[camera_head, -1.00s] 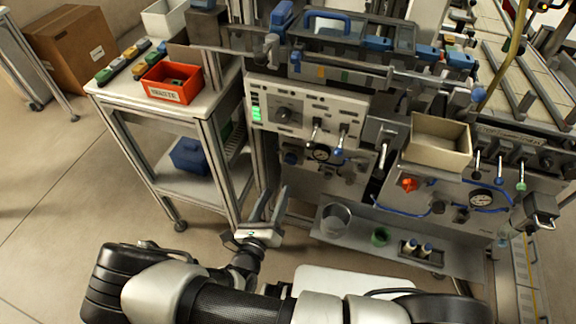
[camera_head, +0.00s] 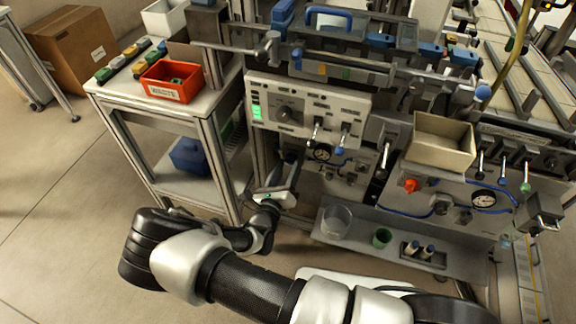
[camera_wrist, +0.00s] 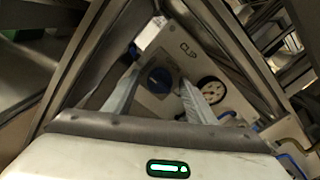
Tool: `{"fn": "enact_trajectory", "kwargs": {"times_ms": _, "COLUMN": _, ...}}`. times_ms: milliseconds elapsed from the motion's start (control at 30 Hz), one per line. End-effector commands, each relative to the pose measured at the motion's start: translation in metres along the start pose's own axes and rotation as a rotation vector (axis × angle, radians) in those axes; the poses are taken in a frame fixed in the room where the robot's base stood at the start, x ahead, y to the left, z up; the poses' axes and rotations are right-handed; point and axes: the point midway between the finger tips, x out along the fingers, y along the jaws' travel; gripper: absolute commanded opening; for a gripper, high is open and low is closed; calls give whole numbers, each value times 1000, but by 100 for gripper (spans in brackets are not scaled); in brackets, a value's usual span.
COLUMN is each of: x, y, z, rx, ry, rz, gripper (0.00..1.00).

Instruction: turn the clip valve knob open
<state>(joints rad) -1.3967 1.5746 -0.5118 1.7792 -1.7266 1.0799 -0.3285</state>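The clip valve knob is a dark blue round knob (camera_wrist: 160,78) on a pale panel in the wrist view, beside a plate marked "CLIP" (camera_wrist: 185,50). It shows between my two finger ends, somewhat beyond them; whether they touch it I cannot tell. My gripper (camera_head: 288,168) is open, with its fingers pointing at the lower panel left of a small gauge. In the head view the fingers and the frame post largely hide the knob.
A round gauge (camera_wrist: 211,90) sits right of the knob, and it also shows in the head view (camera_head: 322,153). Metal frame bars (camera_wrist: 100,60) flank my fingers. A side cart (camera_head: 150,110) stands left.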

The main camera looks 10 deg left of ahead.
Motion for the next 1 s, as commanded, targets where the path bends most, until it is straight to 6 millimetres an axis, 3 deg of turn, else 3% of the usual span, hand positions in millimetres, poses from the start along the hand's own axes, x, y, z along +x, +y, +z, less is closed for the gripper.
{"fn": "enact_trajectory", "kwargs": {"times_ms": 33, "x": 0, "y": 0, "z": 0, "rx": 0, "ry": 0, "rz": 0, "gripper": 42}}
{"fn": "enact_trajectory", "kwargs": {"times_ms": 233, "x": 0, "y": 0, "z": 0, "rx": 0, "ry": 0, "rz": 0, "gripper": 10}}
{"fn": "enact_trajectory", "kwargs": {"times_ms": 633, "x": 0, "y": -1, "z": 0, "rx": 78, "ry": 2, "rz": -1, "gripper": 10}}
{"fn": "enact_trajectory", "kwargs": {"times_ms": 1000, "x": 0, "y": -3, "z": 0, "rx": 375, "ry": 2, "rz": -2, "gripper": 10}}
